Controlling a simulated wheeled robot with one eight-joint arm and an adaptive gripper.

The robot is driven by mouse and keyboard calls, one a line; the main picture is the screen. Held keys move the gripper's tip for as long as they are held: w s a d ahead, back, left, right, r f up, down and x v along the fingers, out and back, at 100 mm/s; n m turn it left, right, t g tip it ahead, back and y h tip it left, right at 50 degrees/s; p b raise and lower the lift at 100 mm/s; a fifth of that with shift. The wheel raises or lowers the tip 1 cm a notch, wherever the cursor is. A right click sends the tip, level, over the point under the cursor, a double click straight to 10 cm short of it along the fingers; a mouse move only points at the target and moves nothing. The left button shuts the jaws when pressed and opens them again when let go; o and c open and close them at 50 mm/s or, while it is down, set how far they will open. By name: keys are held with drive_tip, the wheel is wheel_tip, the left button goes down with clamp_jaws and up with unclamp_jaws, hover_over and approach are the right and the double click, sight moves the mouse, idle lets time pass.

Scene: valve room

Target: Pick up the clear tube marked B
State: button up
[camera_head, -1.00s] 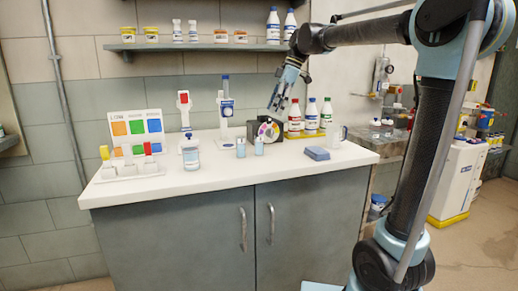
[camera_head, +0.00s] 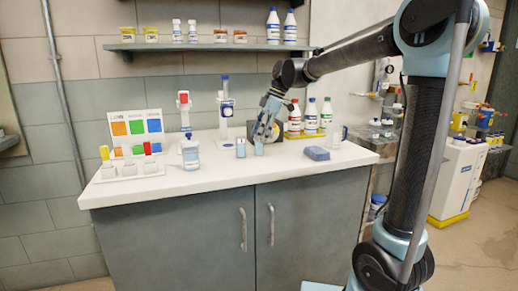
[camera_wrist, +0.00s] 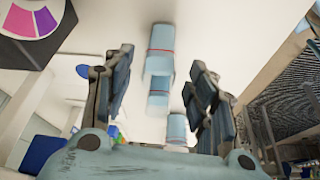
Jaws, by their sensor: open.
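Two small clear, bluish tubes stand side by side on the white counter (camera_head: 205,176) in the head view: a left tube (camera_head: 241,149) and a right tube (camera_head: 259,149). No letter is readable on either, so I cannot tell which is B. My gripper (camera_head: 260,139) is just above the right tube, pointing down. In the wrist view, the open gripper (camera_wrist: 162,82) has a clear tube with red lines (camera_wrist: 160,62) showing between and beyond its fingers. A second clear tube (camera_wrist: 177,129) shows lower, near the right finger. I see no finger contact.
A dark box with a colour wheel (camera_wrist: 38,18) is close by. Capped bottles (camera_head: 311,116) stand behind. The counter's front strip is clear.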

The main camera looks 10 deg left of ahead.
sight(256, 154)
drive_tip(key=shift+x, duration=2.65)
drive_tip(key=c, duration=1.2)
